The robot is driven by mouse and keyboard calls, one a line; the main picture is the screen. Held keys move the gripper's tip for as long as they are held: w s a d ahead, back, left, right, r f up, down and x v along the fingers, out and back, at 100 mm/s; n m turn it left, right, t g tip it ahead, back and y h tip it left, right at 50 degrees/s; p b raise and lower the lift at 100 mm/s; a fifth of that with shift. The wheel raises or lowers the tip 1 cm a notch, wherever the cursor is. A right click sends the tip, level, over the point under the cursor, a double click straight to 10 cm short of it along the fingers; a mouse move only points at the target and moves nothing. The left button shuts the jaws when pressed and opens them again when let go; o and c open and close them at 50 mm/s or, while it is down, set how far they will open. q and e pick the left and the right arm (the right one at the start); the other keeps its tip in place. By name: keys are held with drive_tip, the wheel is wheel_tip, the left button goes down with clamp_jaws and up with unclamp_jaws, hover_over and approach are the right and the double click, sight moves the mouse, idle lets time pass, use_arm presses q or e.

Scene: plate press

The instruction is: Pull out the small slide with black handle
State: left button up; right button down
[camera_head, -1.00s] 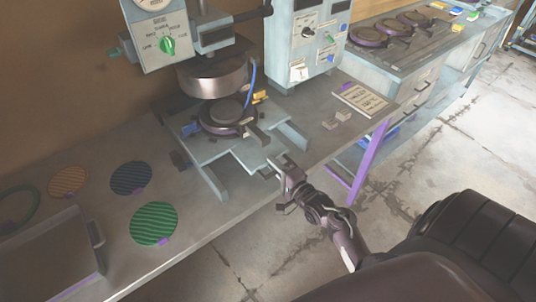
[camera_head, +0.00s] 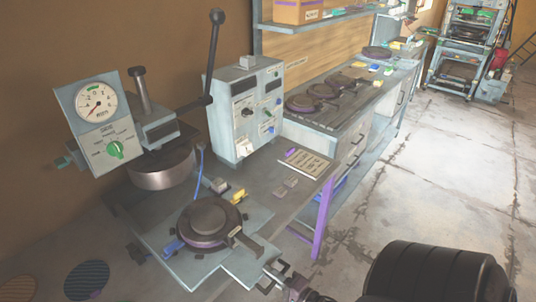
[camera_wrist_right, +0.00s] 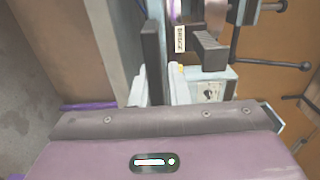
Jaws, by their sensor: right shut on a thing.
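The small slide (camera_head: 235,258) is a light blue-grey plate carrying a round dark die (camera_head: 209,218). It lies out in front of the press ram (camera_head: 163,167), toward the table's front edge. My right gripper (camera_head: 272,272) is at the slide's front end, low in the head view, shut on the black handle. In the right wrist view a dark upright bar, the handle (camera_wrist_right: 151,62), stands between the two pale fingers. The gripper and arm hide part of the handle in the head view. My left gripper is not in view.
The press has a dial gauge (camera_head: 96,103) and a long lever (camera_head: 212,50). A control box (camera_head: 240,112) stands behind. A sign plate (camera_head: 305,162) and small grey blocks (camera_head: 285,187) lie right of the slide. The floor (camera_head: 420,190) at the right is open.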

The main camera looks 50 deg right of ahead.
drive_tip(key=shift+s+a+f, duration=0.1)
drive_tip(key=shift+s+f, duration=0.1)
drive_tip(key=shift+f, duration=0.15)
drive_tip(key=c, duration=1.7)
unclamp_jaws()
drive_tip(key=shift+o, duration=1.1)
drive_tip(key=shift+w, duration=0.15)
drive_tip(key=shift+w+r, duration=0.1)
drive_tip(key=s+b, duration=0.2)
drive_tip(key=s, duration=0.6)
drive_tip(key=shift+d, duration=0.35)
drive_tip(key=shift+w, duration=0.1)
